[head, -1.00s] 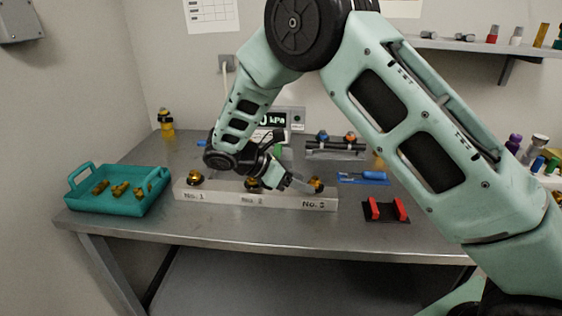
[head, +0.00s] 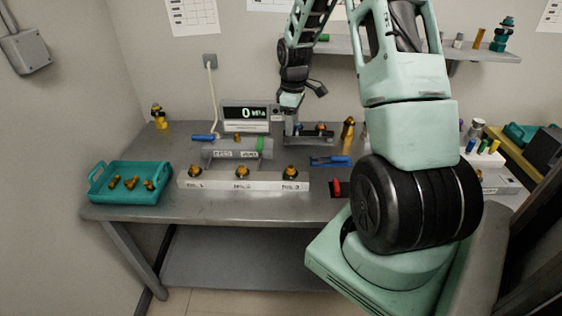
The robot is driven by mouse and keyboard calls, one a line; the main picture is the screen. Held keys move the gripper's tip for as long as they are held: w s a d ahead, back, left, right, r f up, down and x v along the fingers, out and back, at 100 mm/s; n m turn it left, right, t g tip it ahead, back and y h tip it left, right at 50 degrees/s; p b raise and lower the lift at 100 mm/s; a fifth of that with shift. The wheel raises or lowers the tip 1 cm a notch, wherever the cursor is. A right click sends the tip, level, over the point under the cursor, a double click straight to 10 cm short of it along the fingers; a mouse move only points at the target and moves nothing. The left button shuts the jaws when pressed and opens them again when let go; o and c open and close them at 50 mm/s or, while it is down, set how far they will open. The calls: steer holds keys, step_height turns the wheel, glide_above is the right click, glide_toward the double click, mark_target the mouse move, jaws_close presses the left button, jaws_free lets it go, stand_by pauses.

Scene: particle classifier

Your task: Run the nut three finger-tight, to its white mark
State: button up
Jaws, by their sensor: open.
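The station labelled No. 3 is at the right end of the pale bar (head: 245,182). The brass nut three (head: 291,171) sits upright there, in plain view, with a dark collar around its base. Its white mark is too small to make out. My gripper (head: 291,119) is open and well apart from the nut, above and behind it in the picture, in front of the back rack. Its fingertips are small and partly lost against the rack. Similar brass fittings stand at No. 1 (head: 194,171) and No. 2 (head: 242,172).
A grey cylinder (head: 222,153) lies behind the bar, below a gauge display (head: 246,113) reading 0. The rack (head: 319,136) holds blue and orange pieces. A blue tool (head: 330,161) and red holder (head: 337,188) lie right. A teal tray (head: 102,193) holds brass fittings at left.

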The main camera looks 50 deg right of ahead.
mark_target(291, 167)
step_height(291, 167, down, 17)
steer(key=p, duration=0.4)
steer(key=shift+f, duration=0.1)
steer(key=c, duration=1)
